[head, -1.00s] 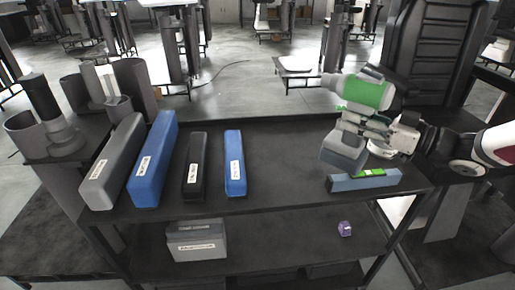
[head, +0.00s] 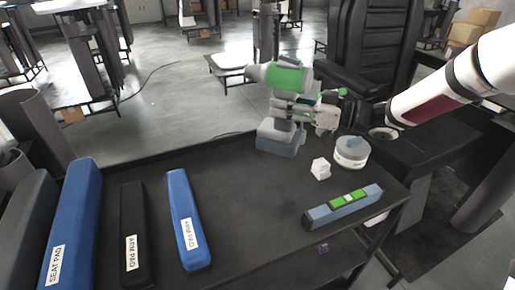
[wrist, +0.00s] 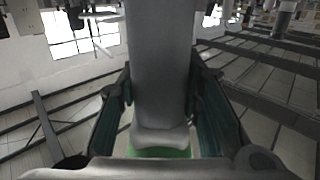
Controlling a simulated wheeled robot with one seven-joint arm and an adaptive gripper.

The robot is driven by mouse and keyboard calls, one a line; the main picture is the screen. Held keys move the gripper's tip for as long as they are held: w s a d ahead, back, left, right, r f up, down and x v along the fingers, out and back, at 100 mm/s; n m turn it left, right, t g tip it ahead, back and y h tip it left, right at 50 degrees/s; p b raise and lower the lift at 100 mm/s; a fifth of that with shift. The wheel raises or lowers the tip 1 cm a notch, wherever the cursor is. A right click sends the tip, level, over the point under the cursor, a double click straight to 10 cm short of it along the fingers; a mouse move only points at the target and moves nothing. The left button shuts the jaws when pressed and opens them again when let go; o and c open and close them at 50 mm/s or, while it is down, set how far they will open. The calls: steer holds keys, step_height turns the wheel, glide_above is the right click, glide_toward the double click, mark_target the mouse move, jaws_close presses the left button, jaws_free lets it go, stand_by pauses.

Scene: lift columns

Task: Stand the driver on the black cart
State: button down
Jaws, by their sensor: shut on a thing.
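The driver (head: 287,78), green and grey with a blue-grey block foot, is upright above the back right of the black cart (head: 240,200). My gripper (head: 292,108) is shut on its handle below the green body. In the head view the foot appears at the cart top near the back edge; I cannot tell whether it touches. In the wrist view the grey handle (wrist: 160,70) fills the space between the two fingers, with a green part below it. The wrist view does not show the driver's foot.
A blue-grey level (head: 343,207) lies near the cart's right edge. A small white block (head: 320,168) and a round white thing (head: 351,153) are right of the driver. Blue pads (head: 187,220) and a black pad (head: 133,235) lie left. A black chair (head: 370,45) stands behind.

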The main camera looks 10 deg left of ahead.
mark_target(282, 134)
steer(key=shift+f+b, duration=0.35)
steer(key=shift+f, duration=4.25)
steer(key=c, duration=1.1)
jaws_free()
steer(key=shift+f, duration=0.1)
